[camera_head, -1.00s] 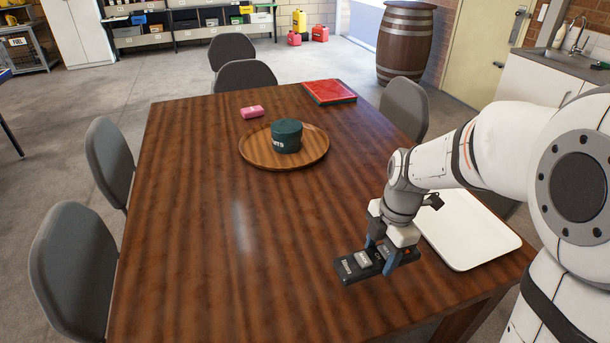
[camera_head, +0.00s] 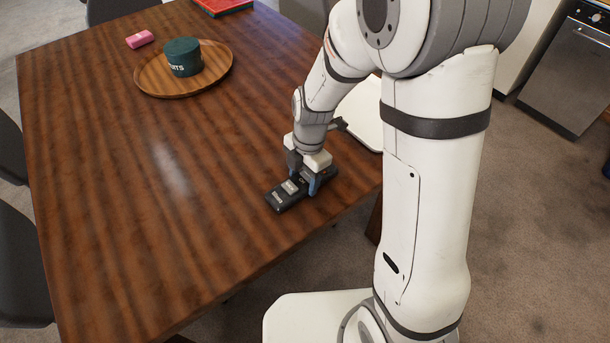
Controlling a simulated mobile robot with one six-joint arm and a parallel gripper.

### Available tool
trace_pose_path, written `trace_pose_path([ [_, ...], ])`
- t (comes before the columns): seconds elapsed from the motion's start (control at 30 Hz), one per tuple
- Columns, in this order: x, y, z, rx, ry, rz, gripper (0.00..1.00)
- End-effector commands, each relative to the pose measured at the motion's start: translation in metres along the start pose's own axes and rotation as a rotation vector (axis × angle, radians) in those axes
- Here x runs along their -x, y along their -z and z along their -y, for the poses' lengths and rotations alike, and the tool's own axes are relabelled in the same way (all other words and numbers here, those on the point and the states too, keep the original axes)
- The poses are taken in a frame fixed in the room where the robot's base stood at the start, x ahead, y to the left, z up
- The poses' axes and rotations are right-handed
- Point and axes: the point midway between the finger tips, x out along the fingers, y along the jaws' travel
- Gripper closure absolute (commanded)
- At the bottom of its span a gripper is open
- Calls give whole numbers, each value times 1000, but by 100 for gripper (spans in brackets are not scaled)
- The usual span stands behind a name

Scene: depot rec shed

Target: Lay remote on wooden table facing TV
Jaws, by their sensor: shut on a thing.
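The black remote (camera_head: 283,197) with grey buttons is at the near right part of the wooden table (camera_head: 120,200). My gripper (camera_head: 302,184) points down with its fingers on both long sides of the remote, shut on it. The remote lies at or very close to the tabletop; I cannot tell whether it touches. Its far end shows to the right behind the fingers. No TV is in view.
A round wooden tray (camera_head: 150,82) holds a dark green tin (camera_head: 184,57). A pink block (camera_head: 140,39) and a red-topped item (camera_head: 222,5) lie farther back. A white tray (camera_head: 362,112) is partly hidden behind my arm. The table's left and middle are clear.

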Motion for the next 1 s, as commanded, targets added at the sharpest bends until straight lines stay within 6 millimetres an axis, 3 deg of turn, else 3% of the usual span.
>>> trace_pose_path([
  [0.2,-4,0,0,1,-1,0,73],
  [0.23,-3,0,0,1,-1,0,42],
  [0.5,-2,0,0,1,0,0,22],
  [0.83,4,1,-1,2,-1,0,22],
  [1.0,33,1,-2,2,-6,2,22],
])
